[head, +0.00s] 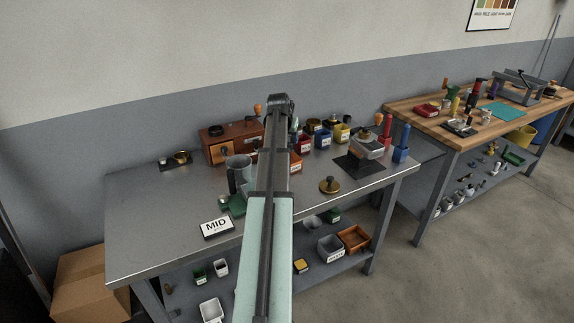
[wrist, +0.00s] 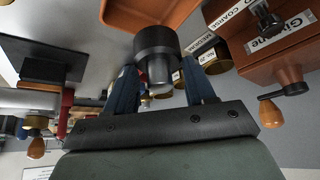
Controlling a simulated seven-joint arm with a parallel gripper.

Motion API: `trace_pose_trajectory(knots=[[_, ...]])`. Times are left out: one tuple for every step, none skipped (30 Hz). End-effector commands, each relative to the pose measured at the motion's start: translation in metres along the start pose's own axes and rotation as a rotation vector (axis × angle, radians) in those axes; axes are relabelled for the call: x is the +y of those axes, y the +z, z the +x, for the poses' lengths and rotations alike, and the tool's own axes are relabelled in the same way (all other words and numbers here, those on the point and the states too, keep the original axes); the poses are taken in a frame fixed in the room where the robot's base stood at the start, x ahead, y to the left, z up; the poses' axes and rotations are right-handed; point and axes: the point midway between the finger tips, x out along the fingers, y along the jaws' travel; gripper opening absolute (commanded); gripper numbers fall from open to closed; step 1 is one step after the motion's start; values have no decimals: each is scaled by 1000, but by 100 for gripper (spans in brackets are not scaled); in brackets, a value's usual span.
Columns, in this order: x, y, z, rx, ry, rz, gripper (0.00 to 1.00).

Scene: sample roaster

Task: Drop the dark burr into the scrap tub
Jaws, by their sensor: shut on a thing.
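My gripper (wrist: 158,72) has two blue fingers in the wrist view. They are shut on a dark, round piece with a paler grey stem, which I take as the dark burr (wrist: 156,42). It is held off the surfaces around it. An orange-brown open container (wrist: 178,14) shows close by at the top edge of the wrist view, only partly in frame. I cannot read a scrap label on any container, so I cannot tell which is the scrap tub. In the head view my arm hides the gripper and the burr.
A reddish-brown wooden box (head: 230,139) with an orange-knobbed crank stands at the bench's back. Small coloured bins (head: 322,138) stand right of my arm. A grey bin (head: 330,250) and a brown tray (head: 353,238) sit on the lower shelf.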

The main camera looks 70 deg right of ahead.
Motion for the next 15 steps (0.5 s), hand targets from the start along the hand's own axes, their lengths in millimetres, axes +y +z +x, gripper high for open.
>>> trace_pose_trajectory(knots=[[0,3,4,-1,0,0,12],[0,5,7,-1,0,-1,12],[0,6,10,-1,0,-1,12],[0,8,13,-1,0,-1,12],[0,10,15,-1,0,-1,12],[0,12,19,0,0,-1,12],[0,13,22,0,0,-1,12],[0,15,25,-1,0,-1,12],[0,17,28,-1,0,-1,12],[0,18,30,-1,0,-1,12],[0,19,32,-1,0,-1,12],[0,20,34,0,0,-1,12],[0,21,36,0,0,-1,12],[0,22,37,0,0,-1,12],[0,22,38,1,0,-1,12]])
